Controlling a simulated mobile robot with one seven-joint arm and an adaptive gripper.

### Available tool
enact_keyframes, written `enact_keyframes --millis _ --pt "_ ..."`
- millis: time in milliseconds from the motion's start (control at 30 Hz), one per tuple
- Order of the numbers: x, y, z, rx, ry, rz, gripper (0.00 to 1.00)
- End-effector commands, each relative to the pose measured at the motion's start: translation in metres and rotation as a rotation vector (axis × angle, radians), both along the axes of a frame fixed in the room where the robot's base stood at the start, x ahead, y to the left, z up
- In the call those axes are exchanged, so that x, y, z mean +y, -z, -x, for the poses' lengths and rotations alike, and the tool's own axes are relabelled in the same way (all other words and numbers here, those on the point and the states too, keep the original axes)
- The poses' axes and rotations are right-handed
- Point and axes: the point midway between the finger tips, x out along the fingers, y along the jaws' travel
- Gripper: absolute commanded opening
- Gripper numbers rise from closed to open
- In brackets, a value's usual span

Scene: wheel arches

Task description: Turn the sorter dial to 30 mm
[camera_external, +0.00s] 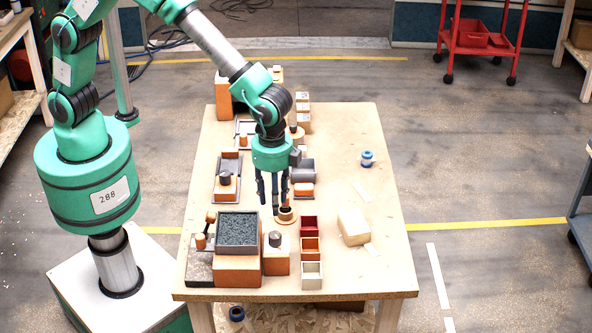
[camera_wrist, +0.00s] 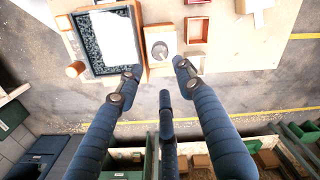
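An orange block with a dark round knob (camera_external: 275,239) on its pale top stands right of the gravel-filled box; this looks like the sorter dial. In the wrist view the knob (camera_wrist: 160,50) sits on its pale plate (camera_wrist: 152,36), beyond my fingertips. No scale or millimetre mark is readable. My gripper (camera_external: 272,203) points down above the table, behind the block and beside a round wooden piece with a dark top (camera_external: 286,214). In the wrist view its three dark fingers (camera_wrist: 157,76) are spread with nothing between them. They appear apart from the knob.
The gravel box (camera_external: 238,230) is close on the block's left. Small maroon (camera_external: 309,224), orange (camera_external: 310,246) and cream (camera_external: 312,269) trays line its right side. A pale box (camera_external: 353,227) lies further right. The table's right side is mostly clear; its front edge is near.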

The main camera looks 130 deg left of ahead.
Motion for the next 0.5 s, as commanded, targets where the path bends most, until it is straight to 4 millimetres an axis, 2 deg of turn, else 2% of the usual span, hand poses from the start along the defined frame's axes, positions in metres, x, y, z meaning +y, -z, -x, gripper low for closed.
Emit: enact_keyframes --millis 267,500 --pt "0.0 0.024 0.001 0.002 0.0 0.001 0.37" --pt "0.0 0.06 0.001 0.003 0.0 0.002 0.37"
